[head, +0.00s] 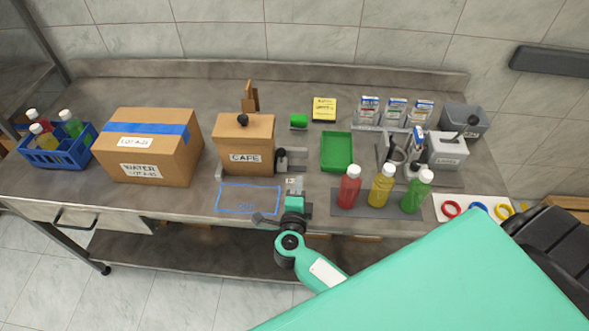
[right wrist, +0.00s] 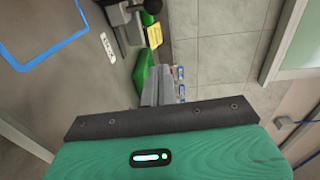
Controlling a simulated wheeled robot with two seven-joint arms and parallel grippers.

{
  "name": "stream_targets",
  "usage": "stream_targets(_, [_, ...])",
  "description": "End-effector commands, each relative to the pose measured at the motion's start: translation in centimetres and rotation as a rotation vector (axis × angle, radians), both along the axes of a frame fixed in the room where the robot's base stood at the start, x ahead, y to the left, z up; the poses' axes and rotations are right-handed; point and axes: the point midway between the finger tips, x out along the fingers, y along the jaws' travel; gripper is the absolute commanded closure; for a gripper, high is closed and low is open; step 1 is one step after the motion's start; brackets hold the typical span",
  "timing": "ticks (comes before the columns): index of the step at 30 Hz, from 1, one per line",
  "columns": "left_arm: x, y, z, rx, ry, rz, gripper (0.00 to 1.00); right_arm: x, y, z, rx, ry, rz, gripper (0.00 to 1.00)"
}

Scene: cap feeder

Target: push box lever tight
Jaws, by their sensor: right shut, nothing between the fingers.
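The brown cardboard box marked CAFE (head: 245,140) stands upright at the middle of the bench. A grey and black fitting (head: 281,160), which looks like its lever, sits at the box's right side; how tight it is I cannot tell. Dark parts of what seems the same fitting show at the top of the right wrist view (right wrist: 124,16). My right gripper (head: 295,186) is shut and empty, in front of and a little right of the fitting, apart from it. Its grey fingers (right wrist: 158,80) also show in the right wrist view. My left gripper is out of view.
A blue-taped rectangle (head: 248,199) lies empty before the box. A green tray (head: 337,151) and red (head: 349,188), yellow (head: 381,187) and green (head: 416,193) bottles stand to the right. A large taped box (head: 155,148) stands left. My arm hides the lower right.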

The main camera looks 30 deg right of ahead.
Motion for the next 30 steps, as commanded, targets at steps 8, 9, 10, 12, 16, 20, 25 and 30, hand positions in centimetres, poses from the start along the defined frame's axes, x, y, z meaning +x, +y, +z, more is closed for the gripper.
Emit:
stream_targets(8, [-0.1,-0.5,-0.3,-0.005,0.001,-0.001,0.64,2.1,-0.1,-1.1,0.165,-0.111,-0.106,1.00])
stream_targets(9, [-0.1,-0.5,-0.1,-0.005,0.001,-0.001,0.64,2.4,-0.3,-1.0,0.167,-0.114,-0.107,1.00])
stream_targets(10, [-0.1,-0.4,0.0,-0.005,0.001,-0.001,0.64,2.7,-0.5,-1.0,0.167,-0.114,-0.107,1.00])
stream_targets(12, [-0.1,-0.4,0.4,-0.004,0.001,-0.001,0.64,3.5,-1.2,-0.9,0.164,-0.113,-0.107,1.00])
stream_targets(16, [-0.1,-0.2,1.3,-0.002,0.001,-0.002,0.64,5.5,-2.9,-1.0,0.161,-0.112,-0.107,1.00])
stream_targets(20, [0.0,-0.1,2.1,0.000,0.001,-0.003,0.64,7.7,-4.7,-1.1,0.161,-0.112,-0.107,1.00])
stream_targets(25, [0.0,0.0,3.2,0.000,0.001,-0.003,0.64,10.0,-5.6,-1.2,0.166,-0.111,-0.104,1.00])
stream_targets(30, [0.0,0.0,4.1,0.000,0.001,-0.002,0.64,10.6,-3.3,-0.9,0.168,-0.110,-0.105,1.00])
